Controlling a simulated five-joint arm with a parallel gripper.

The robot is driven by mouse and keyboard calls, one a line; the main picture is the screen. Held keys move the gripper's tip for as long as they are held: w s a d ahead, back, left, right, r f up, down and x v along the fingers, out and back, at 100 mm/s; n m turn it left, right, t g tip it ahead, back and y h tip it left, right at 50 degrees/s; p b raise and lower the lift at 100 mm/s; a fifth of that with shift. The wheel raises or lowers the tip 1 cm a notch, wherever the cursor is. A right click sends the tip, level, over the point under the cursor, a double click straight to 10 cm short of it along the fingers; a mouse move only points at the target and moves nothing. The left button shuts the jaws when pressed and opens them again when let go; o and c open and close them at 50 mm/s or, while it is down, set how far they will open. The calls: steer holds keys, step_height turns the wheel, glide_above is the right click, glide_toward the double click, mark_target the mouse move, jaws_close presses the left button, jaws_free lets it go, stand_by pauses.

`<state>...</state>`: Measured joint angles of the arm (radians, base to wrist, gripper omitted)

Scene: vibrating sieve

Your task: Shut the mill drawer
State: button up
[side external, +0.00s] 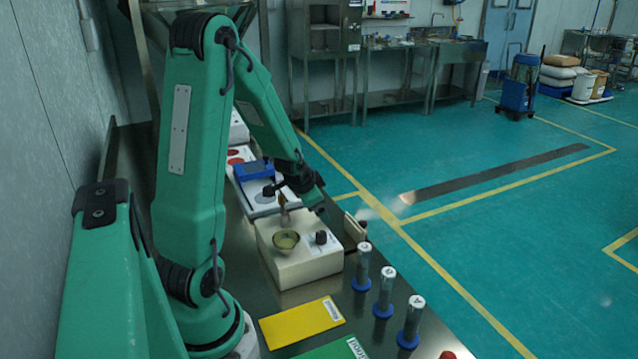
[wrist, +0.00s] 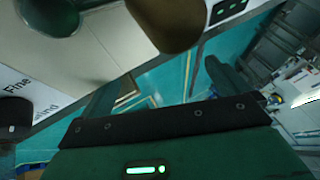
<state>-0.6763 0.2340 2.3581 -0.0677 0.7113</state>
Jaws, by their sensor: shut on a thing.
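My gripper (side external: 285,193) is low over the bench, shut on a small brown object (side external: 283,203) with a paler lower end. It hangs above a greenish bowl (side external: 286,240) on a cream box with a black knob (side external: 321,238). In the wrist view a brown shape (wrist: 170,18) looms close at the top, right of a dark round bowl (wrist: 50,14).
The cream box (side external: 290,268) stands mid-bench. Several clear tubes on blue bases (side external: 385,292) stand front right, near the bench edge. A small upright cream piece (side external: 354,227) stands right of the box. A yellow pad (side external: 300,322) and a green one (side external: 330,350) lie in front.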

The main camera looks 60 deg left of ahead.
mark_target(277, 237)
steer(key=s+d+f+g+h, duration=0.1)
steer(key=s+d+g, duration=0.1)
steer(key=s, duration=0.2)
steer(key=s+d+f+g+h, duration=0.1)
steer(key=s+d+h, duration=0.1)
steer(key=s+d, duration=0.1)
steer(key=s+d+f+g+h, duration=0.1)
steer(key=s+d+g, duration=0.1)
steer(key=s, duration=0.4)
steer(key=shift+d+f+g+h, duration=0.15)
steer(key=shift+d+g+h, duration=0.15)
steer(key=shift+d, duration=0.1)
steer(key=shift+r, duration=0.55)
steer(key=c, duration=1.1)
steer(key=shift+o, duration=1)
steer(key=shift+r, duration=1.5)
steer(key=shift+c, duration=0.3)
steer(key=shift+d+r, duration=0.1)
steer(key=shift+r, duration=0.45)
steer(key=c, duration=0.4)
steer(key=shift+r, duration=0.1)
